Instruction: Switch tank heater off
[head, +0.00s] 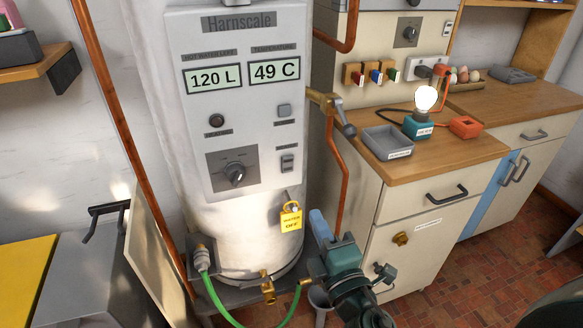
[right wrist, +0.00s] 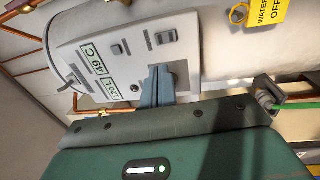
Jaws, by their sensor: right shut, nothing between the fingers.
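The white tank heater (head: 245,235) stands upright with a grey control panel (head: 200,125). Its displays read 120 L and 49 C. The panel has a rotary dial (head: 235,173), a rocker switch (head: 288,160), a square grey button (head: 284,110) and a dark round indicator or button (head: 216,121). My right gripper (head: 319,222) is shut and empty, in front of the heater's lower right side. In the right wrist view, the panel appears sideways and the shut fingers (right wrist: 160,70) overlap the dial area, hiding much of it. The rocker switch (right wrist: 165,37) shows beside them. My left gripper is not in view.
A yellow "WATER OFF" tag (head: 291,219) hangs on the heater's lower front. A green hose (head: 217,302) and brass valve (head: 267,288) are below. A wooden counter (head: 440,150) with a grey tray (head: 388,143) and lit bulb (head: 426,97) stands right.

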